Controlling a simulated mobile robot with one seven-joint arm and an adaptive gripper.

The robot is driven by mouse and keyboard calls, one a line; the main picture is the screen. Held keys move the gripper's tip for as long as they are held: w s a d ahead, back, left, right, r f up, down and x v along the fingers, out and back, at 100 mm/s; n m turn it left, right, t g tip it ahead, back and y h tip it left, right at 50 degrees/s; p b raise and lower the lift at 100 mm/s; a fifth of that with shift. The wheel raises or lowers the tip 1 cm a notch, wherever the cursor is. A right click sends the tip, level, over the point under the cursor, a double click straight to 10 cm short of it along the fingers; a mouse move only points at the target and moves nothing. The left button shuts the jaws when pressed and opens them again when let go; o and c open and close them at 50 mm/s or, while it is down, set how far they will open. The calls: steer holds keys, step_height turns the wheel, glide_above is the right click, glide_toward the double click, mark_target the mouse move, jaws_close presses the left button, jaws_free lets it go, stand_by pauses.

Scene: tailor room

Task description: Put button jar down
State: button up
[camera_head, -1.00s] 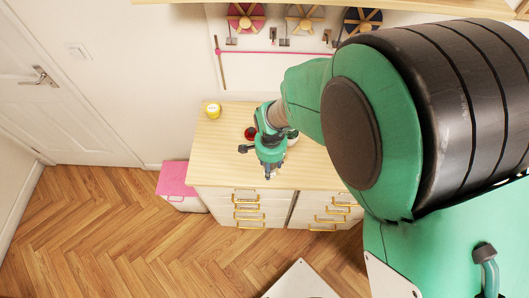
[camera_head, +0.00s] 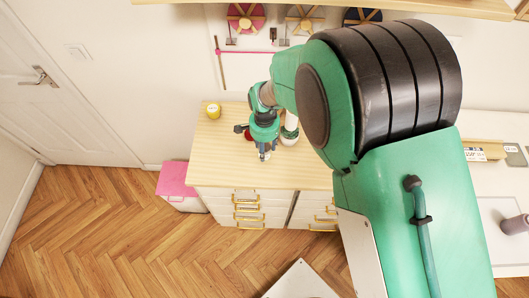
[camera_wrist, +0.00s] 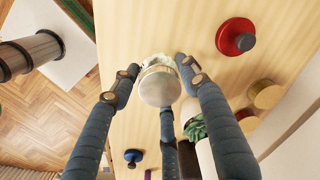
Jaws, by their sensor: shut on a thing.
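My gripper (camera_wrist: 165,78) has its three fingers closed around the button jar (camera_wrist: 160,86), a small jar with a round silver lid and a pale body. The jar is in the middle of the wrist view, over the light wood top of the drawer cabinet (camera_wrist: 135,30). I cannot tell whether its base touches the wood. In the head view my gripper (camera_head: 263,154) is over the front middle of the cabinet top (camera_head: 218,150). The jar is too small and covered to make out there.
A red knobbed object (camera_wrist: 234,38), a gold round-lidded thing (camera_wrist: 265,95), a white-potted plant (camera_wrist: 206,158) and a blue knobbed object (camera_wrist: 134,157) stand around the jar. A yellow container (camera_head: 213,111) stands at the back left. The cabinet's left front is clear.

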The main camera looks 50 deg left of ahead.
steer(key=shift+f, duration=1.7)
steer(key=shift+f, duration=0.15)
steer(key=o, duration=1.3)
steer(key=shift+c, duration=0.2)
step_height(320, 180, up, 12)
steer(key=shift+r, duration=0.15)
